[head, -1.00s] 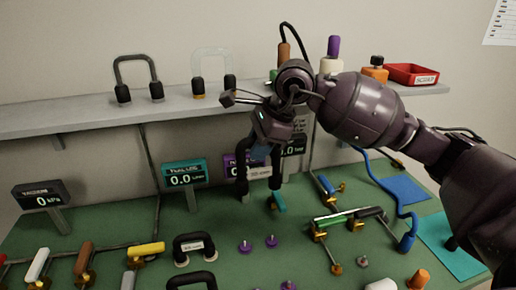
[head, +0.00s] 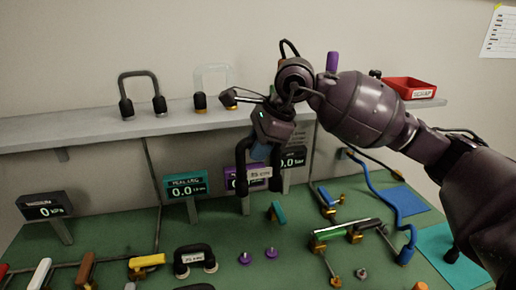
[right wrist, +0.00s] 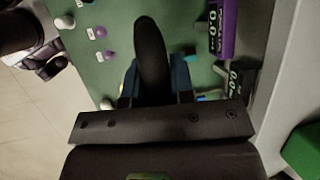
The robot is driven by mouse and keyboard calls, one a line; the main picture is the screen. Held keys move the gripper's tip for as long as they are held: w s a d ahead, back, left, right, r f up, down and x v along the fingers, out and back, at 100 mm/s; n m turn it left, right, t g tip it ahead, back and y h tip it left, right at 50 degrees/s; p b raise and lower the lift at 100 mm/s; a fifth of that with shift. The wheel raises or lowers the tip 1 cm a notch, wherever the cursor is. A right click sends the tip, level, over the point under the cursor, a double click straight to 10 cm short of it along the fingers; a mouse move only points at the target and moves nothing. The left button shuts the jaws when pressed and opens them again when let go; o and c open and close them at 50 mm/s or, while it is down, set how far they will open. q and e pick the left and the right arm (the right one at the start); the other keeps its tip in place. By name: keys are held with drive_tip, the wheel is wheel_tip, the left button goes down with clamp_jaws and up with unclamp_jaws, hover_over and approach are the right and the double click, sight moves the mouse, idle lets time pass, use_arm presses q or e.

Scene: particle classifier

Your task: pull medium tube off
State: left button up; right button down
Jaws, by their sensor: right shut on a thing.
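My right gripper (head: 261,150) is shut on a black U-shaped tube with a pale label, standing out against the back displays in the head view. The tube's two legs (head: 244,190) hang downward. In the right wrist view the dark tube (right wrist: 150,60) shows as an arch between the blue fingers. A teal-handled valve (head: 278,211) sits below the right leg, apart from it. Another black U-shaped tube (head: 193,254) with a label stands on the green table. A grey tube (head: 139,77) and a pale one (head: 212,71) stand on the shelf. My left gripper is not in view.
The grey shelf (head: 70,135) runs along the wall, with a red scrap tray (head: 410,86) on its right. Display stands (head: 186,186) line the table's back. Valves, pipes, a blue hose (head: 376,205) and purple knobs (head: 270,253) crowd the green table.

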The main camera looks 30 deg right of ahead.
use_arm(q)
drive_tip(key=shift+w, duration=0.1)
use_arm(e)
drive_tip(key=shift+r, duration=0.5)
drive_tip(key=shift+r+p, duration=0.5)
drive_tip(key=shift+r, duration=0.55)
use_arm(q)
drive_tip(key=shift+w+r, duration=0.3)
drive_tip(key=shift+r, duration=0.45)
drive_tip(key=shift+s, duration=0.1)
use_arm(e)
drive_tip(key=shift+f, duration=0.1)
